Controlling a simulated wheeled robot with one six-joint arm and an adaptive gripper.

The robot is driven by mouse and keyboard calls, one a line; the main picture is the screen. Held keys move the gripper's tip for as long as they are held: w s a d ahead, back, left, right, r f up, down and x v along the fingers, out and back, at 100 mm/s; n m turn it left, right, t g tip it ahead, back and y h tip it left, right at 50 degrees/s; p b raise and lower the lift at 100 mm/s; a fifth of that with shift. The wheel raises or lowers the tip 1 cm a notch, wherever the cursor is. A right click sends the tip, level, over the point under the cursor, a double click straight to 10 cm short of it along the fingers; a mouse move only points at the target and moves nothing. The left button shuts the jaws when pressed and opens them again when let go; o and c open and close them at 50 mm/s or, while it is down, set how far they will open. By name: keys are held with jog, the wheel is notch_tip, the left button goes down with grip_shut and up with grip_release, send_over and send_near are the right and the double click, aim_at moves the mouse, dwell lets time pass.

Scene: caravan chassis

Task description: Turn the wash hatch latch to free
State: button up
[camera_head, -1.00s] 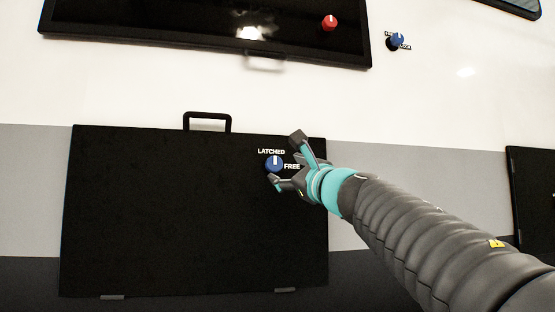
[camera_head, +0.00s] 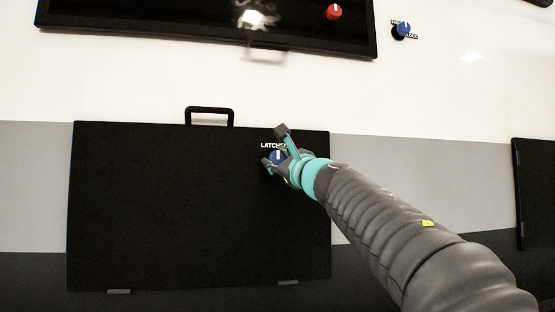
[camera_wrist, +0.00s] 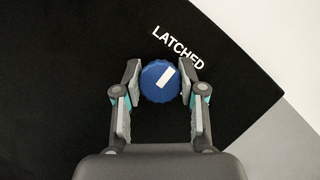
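The wash hatch (camera_head: 180,220) is a black panel with a handle (camera_head: 209,110) on its top edge. Its latch is a blue round knob (camera_head: 277,157) near the upper right corner. The knob also shows in the wrist view (camera_wrist: 160,81), where its white mark points towards the LATCHED label (camera_wrist: 179,46). The FREE label is hidden behind my gripper. My gripper (camera_head: 273,146) is open, with one finger on each side of the knob in the wrist view (camera_wrist: 160,76). Narrow dark gaps seem to show between fingers and knob; I cannot tell if either touches.
Above is a dark window-like panel (camera_head: 150,15) with a red knob (camera_head: 334,12). Another blue knob (camera_head: 403,29) with labels is on the white wall at upper right. A second black panel (camera_head: 534,190) stands at the right edge. The wall between is clear.

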jog(key=c, duration=0.4)
jog(key=shift+m, duration=0.3)
jog(key=m+b, duration=0.1)
jog(key=m, duration=0.1)
jog(key=m+t+h+b, duration=0.1)
jog(key=m+b, duration=0.1)
jog(key=shift+f+t+h, duration=0.15)
jog(key=shift+t+h, duration=0.15)
jog(key=shift+m+t+h+b, duration=0.35)
jog(key=shift+m+h, duration=0.35)
jog(key=shift+m, duration=1.1)
jog(key=shift+m+t+h+b, duration=0.45)
jog(key=shift+m+h, duration=0.65)
jog(key=shift+m, duration=1)
jog(key=m+h, duration=0.1)
jog(key=m, duration=0.2)
jog(key=m+h, duration=0.2)
jog(key=m, duration=0.2)
jog(key=shift+r+h, duration=0.2)
jog(key=shift+h, duration=0.1)
jog(key=shift+m+g+h+p, duration=0.3)
jog(key=shift+m+h, duration=0.35)
jog(key=shift+m, duration=0.8)
jog(key=shift+m+g+h+p, duration=0.3)
jog(key=shift+m+h, duration=0.35)
jog(key=shift+m, duration=0.8)
